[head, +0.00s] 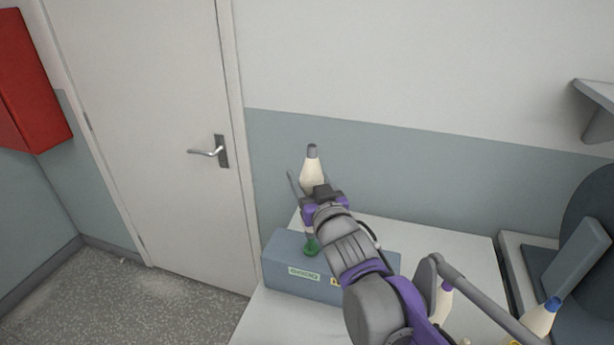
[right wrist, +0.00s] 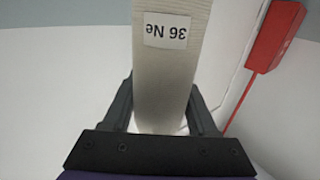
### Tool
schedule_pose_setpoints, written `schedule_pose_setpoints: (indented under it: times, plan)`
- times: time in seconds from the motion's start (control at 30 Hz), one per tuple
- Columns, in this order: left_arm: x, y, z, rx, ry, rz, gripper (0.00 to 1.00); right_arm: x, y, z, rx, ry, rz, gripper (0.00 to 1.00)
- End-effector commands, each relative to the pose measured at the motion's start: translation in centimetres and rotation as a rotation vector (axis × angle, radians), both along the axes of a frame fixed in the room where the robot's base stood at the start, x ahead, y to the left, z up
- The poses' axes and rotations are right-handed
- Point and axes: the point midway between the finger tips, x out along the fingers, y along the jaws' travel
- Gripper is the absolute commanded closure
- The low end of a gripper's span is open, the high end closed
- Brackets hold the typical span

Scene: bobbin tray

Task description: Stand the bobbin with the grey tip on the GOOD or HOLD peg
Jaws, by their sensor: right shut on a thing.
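The bobbin with the grey tip (head: 312,168) is cream, upright and raised above the table in the head view. My right gripper (head: 314,190) is shut on it. In the right wrist view the bobbin's pale body (right wrist: 168,75) stands between the two fingers of the gripper (right wrist: 163,108), with a "36 Ne" label upside down. A blue-grey block (head: 288,284) with a GOOD label lies below the gripper. A second label on it is mostly hidden by my arm. A green rounded piece (head: 311,247) shows at the block's top, above the GOOD label. My left gripper is out of view.
A bobbin with a purple tip (head: 446,288) stands partly hidden behind my arm. One with a blue tip (head: 551,305) is at the right. The white table (head: 446,240) is clear behind the block. A wall and a door (head: 150,120) are behind.

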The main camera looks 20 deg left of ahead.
Motion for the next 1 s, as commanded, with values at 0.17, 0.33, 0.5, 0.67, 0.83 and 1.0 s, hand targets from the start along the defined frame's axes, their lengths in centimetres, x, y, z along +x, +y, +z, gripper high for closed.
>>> schedule_pose_setpoints:
  times: [0.17,0.33,0.5,0.67,0.83,1.0]
  plan:
    - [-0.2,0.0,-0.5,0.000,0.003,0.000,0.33,0.0,0.0,-0.6,0.000,0.000,0.000,1.00]
    - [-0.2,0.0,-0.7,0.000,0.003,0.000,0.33,0.0,0.0,-0.9,0.000,0.000,0.000,1.00]
    - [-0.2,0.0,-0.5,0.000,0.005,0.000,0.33,0.0,0.0,-0.5,0.000,0.000,0.000,1.00]
    - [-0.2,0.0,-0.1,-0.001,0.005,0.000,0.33,0.0,0.0,0.2,0.001,-0.001,0.000,1.00]
    - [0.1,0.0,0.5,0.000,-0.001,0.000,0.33,0.0,0.0,0.9,0.001,-0.001,0.000,1.00]
    - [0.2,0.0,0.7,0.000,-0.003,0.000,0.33,0.0,0.0,1.0,0.000,0.000,0.000,1.00]
